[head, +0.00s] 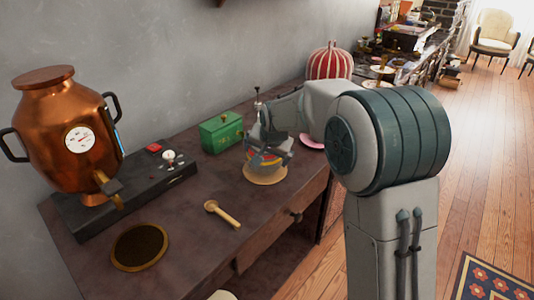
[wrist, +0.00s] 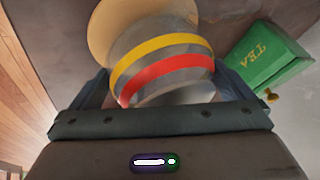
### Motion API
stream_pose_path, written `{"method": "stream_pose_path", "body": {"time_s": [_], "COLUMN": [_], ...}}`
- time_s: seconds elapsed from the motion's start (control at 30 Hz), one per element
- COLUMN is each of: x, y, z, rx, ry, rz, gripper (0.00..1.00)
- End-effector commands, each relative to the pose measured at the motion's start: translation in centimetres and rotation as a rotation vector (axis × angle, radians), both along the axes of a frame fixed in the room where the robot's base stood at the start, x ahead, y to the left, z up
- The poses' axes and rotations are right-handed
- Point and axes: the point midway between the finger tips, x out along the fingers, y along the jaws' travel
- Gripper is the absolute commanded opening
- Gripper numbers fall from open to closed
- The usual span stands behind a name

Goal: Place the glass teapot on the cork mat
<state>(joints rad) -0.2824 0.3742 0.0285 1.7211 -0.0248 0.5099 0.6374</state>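The glass teapot (head: 268,158), a clear round vessel with yellow and red bands, stands on a round tan mat (head: 266,177) near the table's front edge in the head view. My gripper (head: 268,140) is over the teapot and hides much of its top. In the wrist view the banded teapot (wrist: 165,62) lies between my widely spread fingers, with the tan mat (wrist: 102,30) beyond it. Contact with the fingers is not clear. A round dark brown mat with a gold rim (head: 140,247) lies bare at the front left; I cannot tell which mat is cork.
A green tea box (head: 221,132) stands just left of the teapot; it also shows in the wrist view (wrist: 265,65). A wooden scoop (head: 222,214) lies between the two mats. A copper urn (head: 66,130) stands on a dark base at left. A red-striped cosy (head: 330,62) stands behind.

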Motion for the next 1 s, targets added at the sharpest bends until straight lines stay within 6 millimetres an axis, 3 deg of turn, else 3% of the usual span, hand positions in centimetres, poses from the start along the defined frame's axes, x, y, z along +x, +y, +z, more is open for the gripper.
{"method": "stream_pose_path", "body": {"time_s": [0.17,0.6,0.9,1.0], "x": [-0.8,-5.1,-5.9,-6.8], "y": [-0.2,-1.6,-1.9,-2.9], "z": [2.0,9.4,10.5,10.4], "rx": [0.002,0.001,-0.001,-0.016], "ry": [-0.005,-0.003,0.000,0.010], "rz": [0.000,0.000,0.000,0.006], "gripper": [1.00,1.00,1.00,1.00]}}
